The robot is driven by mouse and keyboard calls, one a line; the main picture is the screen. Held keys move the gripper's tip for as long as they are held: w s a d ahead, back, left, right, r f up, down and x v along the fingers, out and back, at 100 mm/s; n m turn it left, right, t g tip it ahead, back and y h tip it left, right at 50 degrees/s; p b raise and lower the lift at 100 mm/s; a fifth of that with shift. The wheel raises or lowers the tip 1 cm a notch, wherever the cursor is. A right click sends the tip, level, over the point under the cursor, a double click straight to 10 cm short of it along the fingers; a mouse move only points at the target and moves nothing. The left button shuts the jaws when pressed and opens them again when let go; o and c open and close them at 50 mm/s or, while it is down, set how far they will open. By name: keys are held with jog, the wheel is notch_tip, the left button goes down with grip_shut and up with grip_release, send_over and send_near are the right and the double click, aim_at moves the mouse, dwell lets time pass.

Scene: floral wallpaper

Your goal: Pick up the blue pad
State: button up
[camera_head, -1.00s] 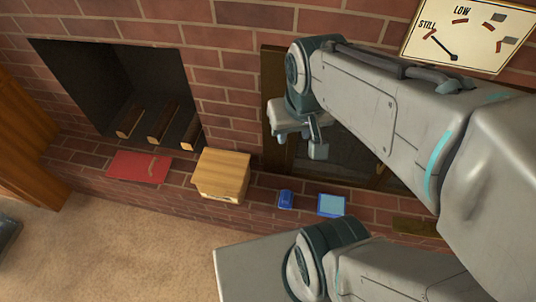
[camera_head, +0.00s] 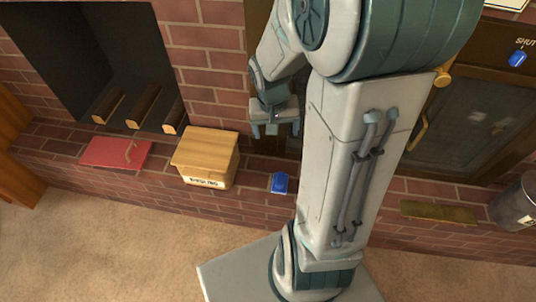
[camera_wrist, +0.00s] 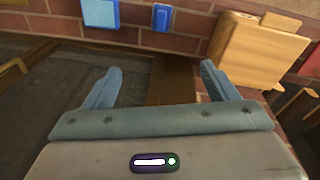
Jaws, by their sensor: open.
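The blue pad (camera_wrist: 101,13), a flat light-blue square, shows at the top left edge of the wrist view, partly cut off. In the head view my arm hides it. A smaller dark blue object (camera_head: 279,183) sits on the brick ledge; it also shows in the wrist view (camera_wrist: 161,17), right of the pad. My gripper (camera_head: 275,130) is open and empty, above and behind the ledge in the head view. In the wrist view its two fingers (camera_wrist: 160,68) are spread apart, with the pad beyond the left one and not touching it.
A wooden box (camera_head: 205,157) and a red flat item (camera_head: 115,152) lie on the ledge (camera_head: 235,200) at left. A brass-coloured plate (camera_head: 438,212) and a metal canister (camera_head: 518,205) are at right. A dark glass-fronted door (camera_head: 470,115) stands behind my arm.

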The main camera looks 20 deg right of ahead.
aim_at(280, 177)
jog(key=d+f+m+b, duration=0.1)
jog(key=f+b, duration=0.3)
jog(key=f, duration=0.5)
jog(key=w+d+f+y+b, duration=0.1)
jog(key=f+b, duration=0.3)
jog(key=f, duration=0.6)
jog(key=w+d+f+m+b, duration=0.1)
jog(key=f+b, duration=0.3)
jog(key=f, duration=0.6)
jog(key=shift+w+d+f+m+g+b, duration=0.1)
jog(key=shift+w+d+m+g+b, duration=0.2)
jog(key=shift+d+g+b, duration=0.15)
jog(key=shift+w+d+f+b, duration=0.15)
jog(key=shift+f+b, duration=0.7)
jog(key=shift+f, duration=0.65)
jog(key=shift+w+a+f+b, duration=0.1)
jog(key=shift+f+b, duration=0.75)
jog(key=shift+f, duration=0.6)
jog(key=shift+d, duration=0.1)
jog(key=c, duration=1.2)
jog(key=shift+r, duration=0.1)
